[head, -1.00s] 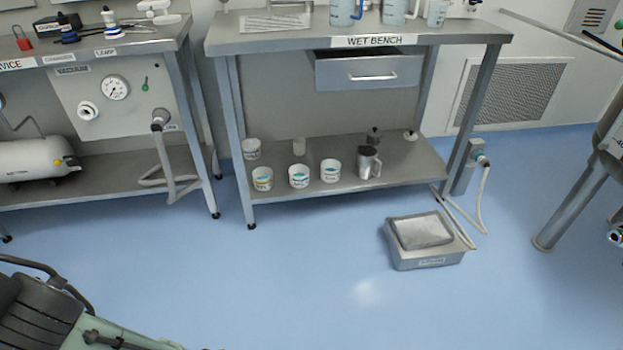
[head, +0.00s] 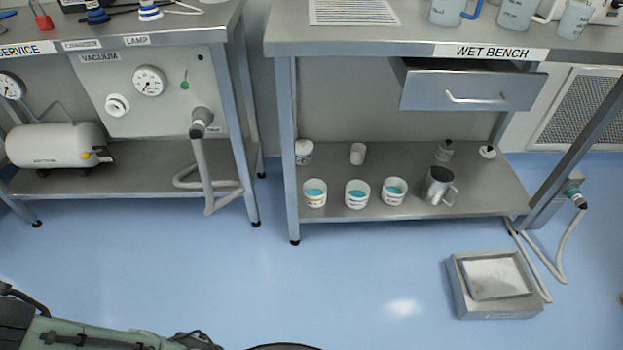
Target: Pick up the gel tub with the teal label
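Three open white tubs with teal gel inside stand in a row at the front of the wet bench's lower shelf (head: 470,205): a left tub (head: 315,200), a middle tub (head: 357,201) and a right tub (head: 394,199). The left tub's label has a yellowish tint. The middle tub's label looks bluish, and the right one's looks dark. The labels are too small to tell for sure which is teal. My gripper is not in view; parts of my own body show along the bottom left edge, well apart from the tubs.
A metal jug (head: 438,187) stands right of the tubs. A white jar (head: 304,152) and small white cup (head: 358,154) stand behind. The open drawer (head: 470,88) juts out above the shelf. A grey box (head: 470,306) sits on the floor at right. The floor before the tubs is clear.

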